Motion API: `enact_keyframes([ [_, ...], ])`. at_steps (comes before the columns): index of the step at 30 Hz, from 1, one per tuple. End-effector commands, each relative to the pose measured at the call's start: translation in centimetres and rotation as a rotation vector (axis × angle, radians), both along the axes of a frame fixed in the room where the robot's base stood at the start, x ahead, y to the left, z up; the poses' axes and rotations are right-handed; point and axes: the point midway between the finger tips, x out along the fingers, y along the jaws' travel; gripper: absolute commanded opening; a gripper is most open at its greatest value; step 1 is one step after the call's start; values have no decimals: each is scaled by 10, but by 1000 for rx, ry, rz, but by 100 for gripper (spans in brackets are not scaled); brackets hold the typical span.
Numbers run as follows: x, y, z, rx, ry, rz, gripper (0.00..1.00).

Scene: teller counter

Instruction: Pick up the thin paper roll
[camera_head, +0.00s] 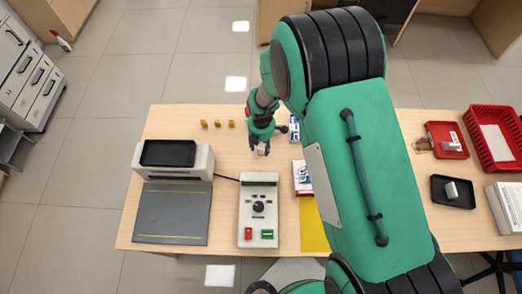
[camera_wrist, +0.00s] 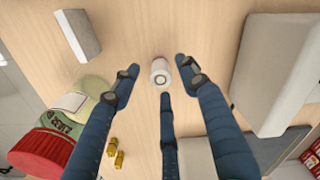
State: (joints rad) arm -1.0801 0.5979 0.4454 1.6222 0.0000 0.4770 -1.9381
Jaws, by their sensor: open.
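The thin paper roll is a small white cylinder (camera_wrist: 160,72) standing upright on the wooden counter, with its ringed end facing the camera in the wrist view. In the head view, a small white spot at my fingertips, partly hidden by the fingers, appears to be the same roll (camera_head: 262,151). My gripper (camera_wrist: 160,84) is open. Two of its dark blue fingers are spread to the left and right of the roll, and a third comes from below. The head view shows my gripper (camera_head: 262,146) over the counter, behind the control box.
A control box (camera_head: 258,205) with a knob and buttons stands in front of my gripper. A grey machine (camera_head: 202,163) is at left. Small yellow pieces (camera_head: 217,124) lie behind it. A red-lidded greenish container (camera_wrist: 75,118) is near my left finger. Red trays (camera_head: 447,139) are at right.

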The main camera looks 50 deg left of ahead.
Motion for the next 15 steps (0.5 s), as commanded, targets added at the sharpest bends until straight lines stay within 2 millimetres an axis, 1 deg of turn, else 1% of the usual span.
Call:
enact_keyframes([
  [1,-1,0,-8,-1,0,0,44],
  [6,-1,0,-25,-1,0,0,44],
  [10,0,1,-32,1,0,0,44],
  [15,0,1,-32,2,-1,0,44],
])
